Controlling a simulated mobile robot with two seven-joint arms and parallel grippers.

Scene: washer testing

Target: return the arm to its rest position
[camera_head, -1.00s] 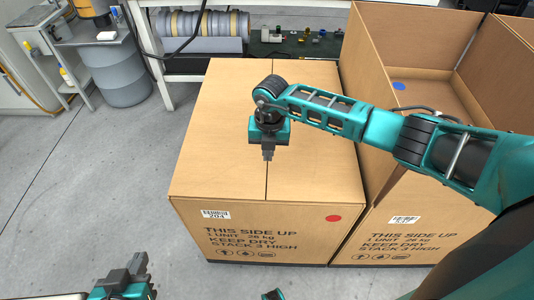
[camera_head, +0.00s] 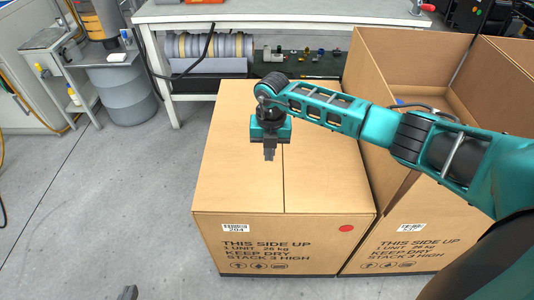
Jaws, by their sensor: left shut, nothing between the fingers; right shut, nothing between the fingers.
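My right arm reaches in from the right edge, teal and black. Its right gripper (camera_head: 270,154) points down in front of the top of a closed cardboard box (camera_head: 235,150). It is shut with nothing between the fingers. Whether its fingertips touch the box top is hard to tell. Of my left gripper (camera_head: 130,292) only the dark tip shows at the bottom edge, left of the box and over the floor. It is shut and empty; the rest of the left arm is out of view.
An open cardboard box (camera_head: 405,240) stands against the closed one on the right, partly behind my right arm. A workbench (camera_head: 290,14) with rolls (camera_head: 207,48) on its lower shelf stands behind. A grey bin (camera_head: 124,90) is at the back left. The left floor is clear.

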